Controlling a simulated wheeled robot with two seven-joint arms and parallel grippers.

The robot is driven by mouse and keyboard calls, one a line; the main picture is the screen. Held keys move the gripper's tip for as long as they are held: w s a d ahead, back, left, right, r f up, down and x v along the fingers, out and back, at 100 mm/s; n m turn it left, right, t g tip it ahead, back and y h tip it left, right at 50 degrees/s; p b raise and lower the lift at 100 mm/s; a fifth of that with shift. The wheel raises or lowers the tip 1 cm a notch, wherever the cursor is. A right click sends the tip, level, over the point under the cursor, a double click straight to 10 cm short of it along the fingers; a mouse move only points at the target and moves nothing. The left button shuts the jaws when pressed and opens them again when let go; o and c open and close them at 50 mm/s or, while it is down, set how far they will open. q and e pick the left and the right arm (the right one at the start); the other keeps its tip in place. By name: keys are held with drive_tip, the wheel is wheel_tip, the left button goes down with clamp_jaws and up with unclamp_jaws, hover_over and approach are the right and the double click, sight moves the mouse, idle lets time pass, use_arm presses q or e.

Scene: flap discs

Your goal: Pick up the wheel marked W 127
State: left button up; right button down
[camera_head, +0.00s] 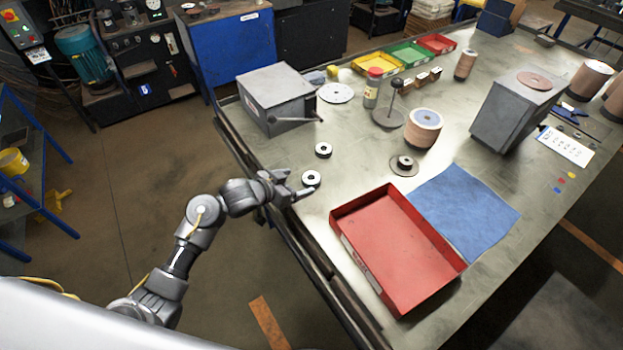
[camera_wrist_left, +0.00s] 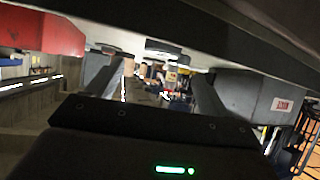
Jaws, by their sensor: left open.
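Two small dark wheels with pale centres lie on the metal table near its left edge: a nearer wheel (camera_head: 311,178) and a farther wheel (camera_head: 323,149). Another small wheel (camera_head: 404,162) sits on a round plate to the right. No W 127 marking can be read on any of them. My left gripper (camera_head: 299,183) is open, low over the table edge, with its fingers at the nearer wheel. Whether they touch it I cannot tell. In the left wrist view its two fingers (camera_wrist_left: 161,78) stand apart. My right gripper is out of view.
A red tray (camera_head: 405,255) stands right of my left gripper, with a blue cloth (camera_head: 463,207) beside it. A grey box with a handle (camera_head: 277,97) stands behind the wheels. A large flap wheel roll (camera_head: 423,129) is farther right. Bare table lies between.

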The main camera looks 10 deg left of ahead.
sight(311, 177)
use_arm(q)
drive_tip(key=shift+w+d+f, duration=0.3)
drive_tip(key=shift+w+f, duration=0.05)
drive_tip(key=shift+w, duration=0.2)
drive_tip(key=shift+w+d, duration=0.1)
drive_tip(key=p+x, duration=0.1)
drive_tip(key=x, duration=0.4)
drive_tip(key=shift+f, duration=0.1)
drive_tip(key=shift+a, duration=0.2)
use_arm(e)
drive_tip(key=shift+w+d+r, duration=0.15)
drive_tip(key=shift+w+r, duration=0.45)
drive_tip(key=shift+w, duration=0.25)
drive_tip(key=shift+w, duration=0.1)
use_arm(q)
drive_tip(key=c, duration=1.1)
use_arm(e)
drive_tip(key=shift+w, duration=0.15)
